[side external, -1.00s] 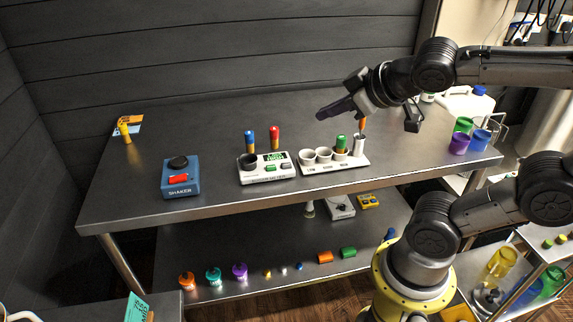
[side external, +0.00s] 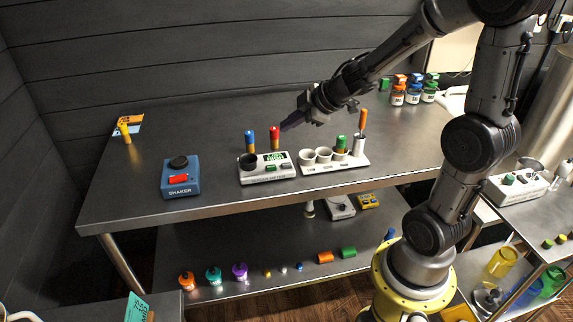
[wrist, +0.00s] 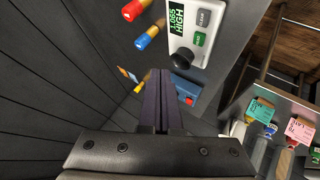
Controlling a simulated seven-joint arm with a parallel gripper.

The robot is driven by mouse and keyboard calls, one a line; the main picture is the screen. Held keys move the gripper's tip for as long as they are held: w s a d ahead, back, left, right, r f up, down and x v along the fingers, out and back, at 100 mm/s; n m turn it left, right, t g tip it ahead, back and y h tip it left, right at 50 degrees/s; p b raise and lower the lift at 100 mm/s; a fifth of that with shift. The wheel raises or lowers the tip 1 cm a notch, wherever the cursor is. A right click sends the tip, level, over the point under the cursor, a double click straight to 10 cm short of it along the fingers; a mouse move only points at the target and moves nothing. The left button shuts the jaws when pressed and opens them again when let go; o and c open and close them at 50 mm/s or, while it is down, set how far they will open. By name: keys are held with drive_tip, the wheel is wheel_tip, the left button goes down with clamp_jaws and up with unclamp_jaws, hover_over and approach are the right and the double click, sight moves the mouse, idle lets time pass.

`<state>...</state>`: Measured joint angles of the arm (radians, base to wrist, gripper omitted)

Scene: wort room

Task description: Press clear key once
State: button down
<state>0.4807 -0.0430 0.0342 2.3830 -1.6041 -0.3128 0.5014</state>
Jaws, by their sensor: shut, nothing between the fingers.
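A white meter (side external: 266,175) stands on the steel table; it also shows at the top of the wrist view (wrist: 213,48). Its grey clear key (wrist: 203,18) sits beside the lit display (wrist: 177,17), which reads 1.065 HIGH. A green key (wrist: 199,39) lies between the clear key and the black round well (wrist: 183,58). In the side view the clear key (side external: 285,165) is small, at the meter's right.
A blue-capped vial (side external: 250,140) and a red-capped vial (side external: 275,138) stand behind the meter. A blue shaker (side external: 181,180) stands left. The table's front edge is clear.

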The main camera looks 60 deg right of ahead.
sight(291, 166)
drive_tip(key=shift+s+d+f, duration=0.1)
drive_tip(key=shift+d+f, duration=0.1)
drive_tip(key=shift+d, duration=0.2)
drive_tip(key=shift+f, duration=4.35)
drive_tip(key=shift+f, duration=0.1)
drive_tip(key=shift+f, duration=0.35)
drive_tip(key=shift+f, duration=0.45)
drive_tip(key=shift+r, duration=0.85)
